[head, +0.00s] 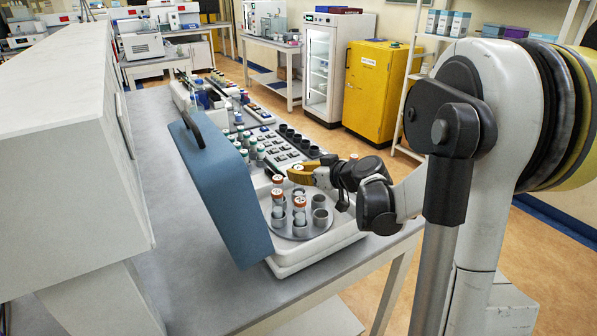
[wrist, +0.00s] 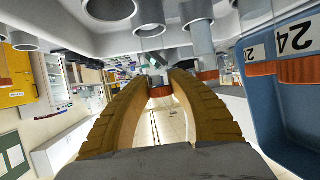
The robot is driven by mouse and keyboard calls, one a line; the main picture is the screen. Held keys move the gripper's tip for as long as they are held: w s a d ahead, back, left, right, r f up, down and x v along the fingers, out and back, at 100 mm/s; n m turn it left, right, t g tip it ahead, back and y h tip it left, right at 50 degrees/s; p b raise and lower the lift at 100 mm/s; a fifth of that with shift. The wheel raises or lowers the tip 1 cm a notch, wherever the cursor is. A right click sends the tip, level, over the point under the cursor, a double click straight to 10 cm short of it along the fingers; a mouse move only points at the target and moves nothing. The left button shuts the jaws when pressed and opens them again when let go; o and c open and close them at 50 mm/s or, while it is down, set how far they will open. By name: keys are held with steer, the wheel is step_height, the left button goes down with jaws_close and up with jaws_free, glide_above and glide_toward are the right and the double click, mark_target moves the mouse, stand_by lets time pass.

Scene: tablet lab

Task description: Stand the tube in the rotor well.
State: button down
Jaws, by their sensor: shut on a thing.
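In the wrist view my fingertips (wrist: 163,80) sit on either side of that cap. The tube is held above the rotor (head: 285,231); its lower end is largely hidden, so I cannot tell which well it is over. Other orange-capped tubes (head: 278,205) stand in the rotor on the left side. Grey wells (head: 320,216) on the right look empty.
The centrifuge's blue lid (head: 222,190) stands open on the left, close to the rotor. Racks with several capped tubes (head: 248,150) and empty dark holders (head: 300,143) lie behind. A large white cabinet (head: 70,120) stands at the left. Bare bench (head: 180,275) lies at the front.

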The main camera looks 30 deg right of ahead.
steer(key=shift+f+b, duration=0.35)
steer(key=shift+f, duration=0.15)
steer(key=c, duration=1.2)
jaws_free()
steer(key=v, duration=1.2)
